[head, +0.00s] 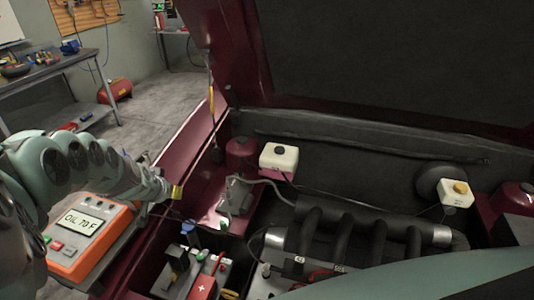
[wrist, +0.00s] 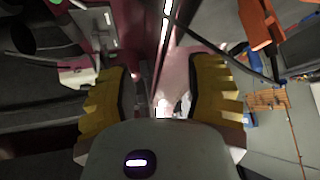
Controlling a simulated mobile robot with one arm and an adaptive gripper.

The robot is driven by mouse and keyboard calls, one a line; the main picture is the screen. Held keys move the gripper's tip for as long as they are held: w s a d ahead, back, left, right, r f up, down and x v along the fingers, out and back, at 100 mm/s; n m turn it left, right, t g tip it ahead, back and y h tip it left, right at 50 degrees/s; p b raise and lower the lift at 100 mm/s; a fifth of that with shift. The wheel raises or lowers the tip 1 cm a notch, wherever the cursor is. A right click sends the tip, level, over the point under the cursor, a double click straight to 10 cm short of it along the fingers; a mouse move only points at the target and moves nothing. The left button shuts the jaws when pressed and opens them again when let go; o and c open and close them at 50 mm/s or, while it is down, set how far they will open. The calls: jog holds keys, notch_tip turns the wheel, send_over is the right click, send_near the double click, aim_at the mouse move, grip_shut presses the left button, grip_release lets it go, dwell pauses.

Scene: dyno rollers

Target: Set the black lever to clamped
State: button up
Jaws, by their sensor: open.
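My gripper (wrist: 160,98) is open and empty, its two yellow fingers wide apart in the wrist view. In the head view its yellow tip (head: 176,192) is over the left fender of the car, above and behind the battery. A black upright part (head: 177,257) stands on top of the battery (head: 222,280) at the lower middle of the head view. It may be the black lever, but it is too small to tell its setting. A red cover with a plus sign (head: 203,286) is to its right. My gripper is apart from both.
An orange tester (head: 88,235) reading "OIL 70 F" is at the left, partly behind my arm. The raised hood (head: 390,60) hangs over the engine bay. A white reservoir (head: 279,157) and the black engine manifold (head: 350,232) are to the right. A blue-topped part (head: 188,227) is behind the battery.

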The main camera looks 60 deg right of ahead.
jog(key=shift+n+t+h, duration=0.7)
jog(key=shift+t, duration=0.2)
jog(key=shift+w+d+r, duration=1.35)
jog(key=shift+d+r, duration=0.05)
